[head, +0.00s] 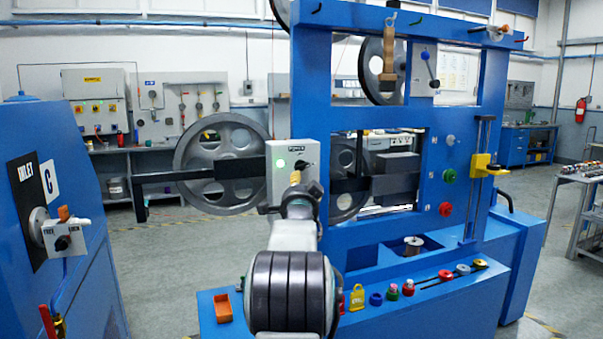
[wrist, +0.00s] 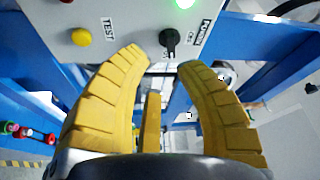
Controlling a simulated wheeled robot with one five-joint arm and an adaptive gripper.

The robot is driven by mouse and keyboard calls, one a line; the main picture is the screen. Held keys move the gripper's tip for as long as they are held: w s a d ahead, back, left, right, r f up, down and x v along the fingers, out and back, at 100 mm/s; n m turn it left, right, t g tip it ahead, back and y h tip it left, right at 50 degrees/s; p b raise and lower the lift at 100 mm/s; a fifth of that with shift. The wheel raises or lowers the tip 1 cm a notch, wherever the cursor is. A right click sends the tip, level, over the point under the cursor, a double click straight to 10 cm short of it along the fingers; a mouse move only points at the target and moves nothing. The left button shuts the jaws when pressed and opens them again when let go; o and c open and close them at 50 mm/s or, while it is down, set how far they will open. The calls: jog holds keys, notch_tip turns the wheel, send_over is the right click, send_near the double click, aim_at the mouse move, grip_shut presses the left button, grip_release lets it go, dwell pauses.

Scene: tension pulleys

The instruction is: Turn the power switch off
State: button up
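A grey power box (head: 280,182) sits on the blue frame in the head view, with a lit green lamp (head: 281,163) and a black power switch knob (head: 302,165). In the wrist view the black knob (wrist: 170,39) is beside the POWER label, with the green lamp (wrist: 185,3) glowing beyond it. My gripper (wrist: 164,64) has its two yellow fingers spread, with nothing between the tips. The knob is just beyond the gap, seemingly untouched. In the head view my arm covers most of my gripper (head: 295,180), in front of the box.
A yellow button (wrist: 81,37) by the TEST label is left of the knob, near the left finger. Grey pulleys (head: 222,162) and a dark horizontal bar flank the box. A blue ledge below holds an orange tray (head: 223,307) and several small coloured parts. A blue cabinet stands left.

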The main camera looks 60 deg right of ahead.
aim_at(302, 167)
jog(key=shift+w+d+r+n+p, duration=0.6)
jog(key=shift+d+n, duration=0.6)
jog(key=shift+n, duration=4.6)
jog(key=shift+w+d+r+n+p, duration=0.6)
jog(key=shift+d+n, duration=0.6)
jog(key=shift+n, duration=4.6)
jog(key=shift+w+d+r+n+p, duration=0.4)
jog(key=shift+w+d+n+p, duration=0.55)
jog(key=shift+n, duration=4.85)
jog(key=shift+d+b, duration=0.3)
jog(key=shift+d, duration=0.1)
jog(key=shift+o, duration=0.3)
jog(key=shift+f, duration=0.1)
